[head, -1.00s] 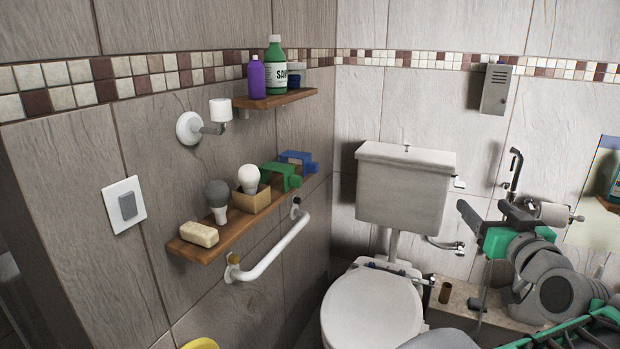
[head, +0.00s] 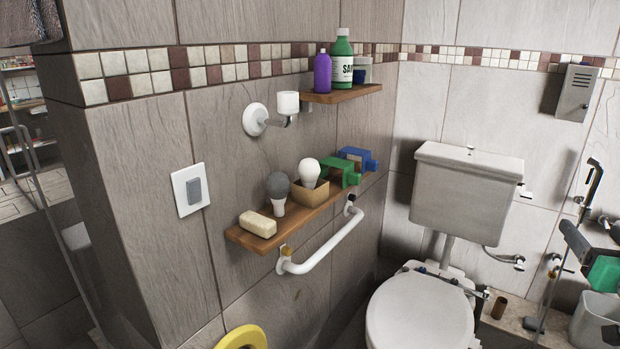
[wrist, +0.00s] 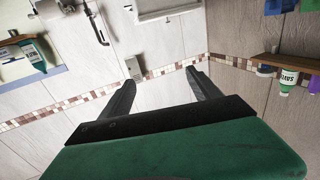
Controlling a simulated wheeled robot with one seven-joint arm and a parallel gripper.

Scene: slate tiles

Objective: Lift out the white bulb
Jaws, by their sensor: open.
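The white bulb (head: 308,171) stands upright in a small open tan box (head: 311,193) on the lower wooden shelf. Its round top shows above the box rim; its base is hidden inside. A grey bulb (head: 278,190) with a white base stands just left of the box, outside it. My gripper (wrist: 160,75) is open and empty in the wrist view, with wall tiles beyond its fingers. In the head view only part of it shows at the right edge, far from the white bulb. The white bulb does not show in the wrist view.
The lower shelf (head: 247,238) also bears a soap bar (head: 258,223), a green object (head: 340,171) and a blue object (head: 357,158). A white grab rail (head: 325,247) runs below. An upper shelf (head: 342,96) with bottles and a wall lamp (head: 257,119) are above. A toilet (head: 420,312) stands right.

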